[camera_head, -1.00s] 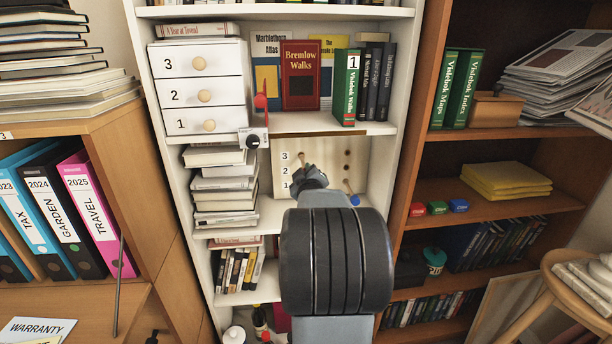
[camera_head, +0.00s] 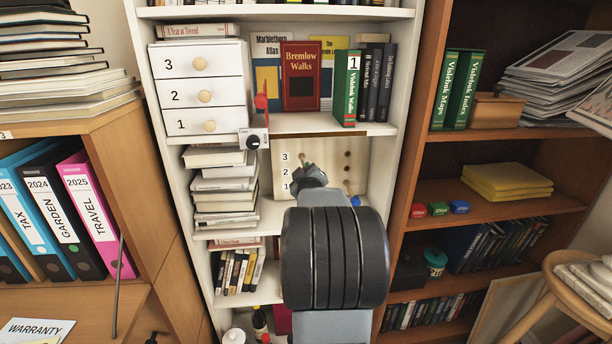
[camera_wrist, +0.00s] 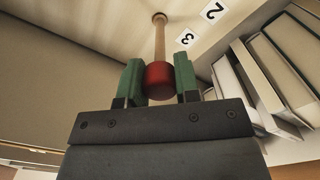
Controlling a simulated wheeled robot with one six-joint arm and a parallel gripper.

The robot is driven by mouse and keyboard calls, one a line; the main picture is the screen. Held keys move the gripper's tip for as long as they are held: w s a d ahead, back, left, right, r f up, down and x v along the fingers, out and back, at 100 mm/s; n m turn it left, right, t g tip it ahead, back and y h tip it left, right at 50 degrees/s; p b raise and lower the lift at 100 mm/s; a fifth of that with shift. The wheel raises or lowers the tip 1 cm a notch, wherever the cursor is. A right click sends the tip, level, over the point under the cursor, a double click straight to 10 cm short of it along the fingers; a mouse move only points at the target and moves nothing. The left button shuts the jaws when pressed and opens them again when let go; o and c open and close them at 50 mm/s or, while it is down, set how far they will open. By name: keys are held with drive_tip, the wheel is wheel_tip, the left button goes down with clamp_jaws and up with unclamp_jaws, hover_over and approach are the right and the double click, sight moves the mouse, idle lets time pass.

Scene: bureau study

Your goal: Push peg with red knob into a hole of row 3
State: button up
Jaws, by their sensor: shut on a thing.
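The pegboard (camera_head: 326,155) is a pale upright panel inside the white shelf, with row numbers on its left edge. In the wrist view, my gripper (camera_wrist: 159,76) is shut on the red knob (camera_wrist: 159,80), between its green fingers. The knob's wooden peg (camera_wrist: 160,38) runs to the board, its far end at the board near the label 3 (camera_wrist: 187,38); how deep it sits I cannot tell. In the head view, this peg (camera_head: 302,159) shows beside the 3, and my gripper (camera_head: 311,176) hides the knob. A blue-knobbed peg (camera_head: 354,200) is at the board's lower right.
Stacked books (camera_head: 222,185) stand close to the board's left. A shelf with a red flag-like piece (camera_head: 261,101) and a dial box (camera_head: 253,139) is above it. Dark holes (camera_head: 347,154) show in the board's right column. The shelf's right side wall (camera_head: 385,170) bounds the space.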

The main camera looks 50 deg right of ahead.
drive_tip(key=shift+w+d, duration=0.1)
drive_tip(key=shift+w, duration=0.05)
drive_tip(key=o, duration=1)
drive_tip(key=shift+o, duration=0.3)
drive_tip(key=o, duration=0.4)
drive_tip(key=shift+b+v, duration=1.45)
drive_tip(key=shift+v, duration=3.55)
drive_tip(key=shift+d, duration=0.1)
